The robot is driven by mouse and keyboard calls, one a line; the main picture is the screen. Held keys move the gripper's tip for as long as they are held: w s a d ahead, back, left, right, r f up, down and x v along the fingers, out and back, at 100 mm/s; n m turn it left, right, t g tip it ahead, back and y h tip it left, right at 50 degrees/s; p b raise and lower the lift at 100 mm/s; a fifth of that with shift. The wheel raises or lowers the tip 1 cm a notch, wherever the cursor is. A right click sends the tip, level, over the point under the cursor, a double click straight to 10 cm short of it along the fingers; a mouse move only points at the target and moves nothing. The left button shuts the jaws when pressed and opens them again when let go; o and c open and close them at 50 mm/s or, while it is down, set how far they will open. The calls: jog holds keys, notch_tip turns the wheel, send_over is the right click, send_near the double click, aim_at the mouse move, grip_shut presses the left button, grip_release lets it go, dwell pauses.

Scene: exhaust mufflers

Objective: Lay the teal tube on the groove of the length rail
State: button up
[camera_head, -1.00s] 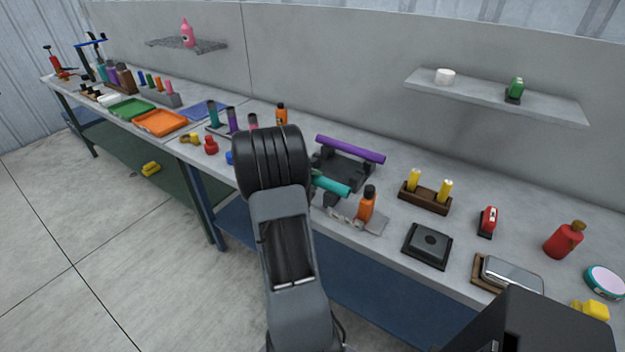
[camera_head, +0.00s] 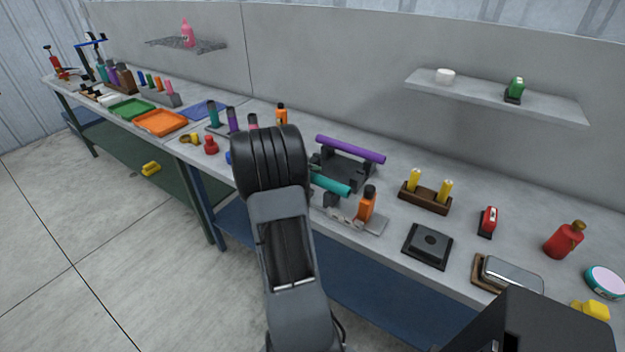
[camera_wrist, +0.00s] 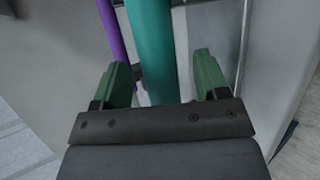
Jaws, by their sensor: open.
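The teal tube (camera_head: 331,186) lies in front of the black rack (camera_head: 352,174) in the head view, its left end hidden by my arm. In the wrist view the teal tube (camera_wrist: 150,45) runs lengthwise between the green fingers of my gripper (camera_wrist: 163,64). The fingers are open, with a gap on each side of the tube. A grey rail-like plate (camera_head: 372,226) with a dark upright block at its left lies just below the tube. I cannot tell whether the tube touches the block, nor see a groove clearly.
A purple tube (camera_head: 350,149) lies across the rack, close to the left finger in the wrist view (camera_wrist: 112,38). An orange bottle (camera_head: 367,203) stands by the teal tube's right end. A yellow-peg holder (camera_head: 425,200) and a black square block (camera_head: 428,247) stand further right.

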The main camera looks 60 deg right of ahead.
jog(key=v, duration=1.3)
jog(key=shift+r+b, duration=0.2)
jog(key=shift+b, duration=0.25)
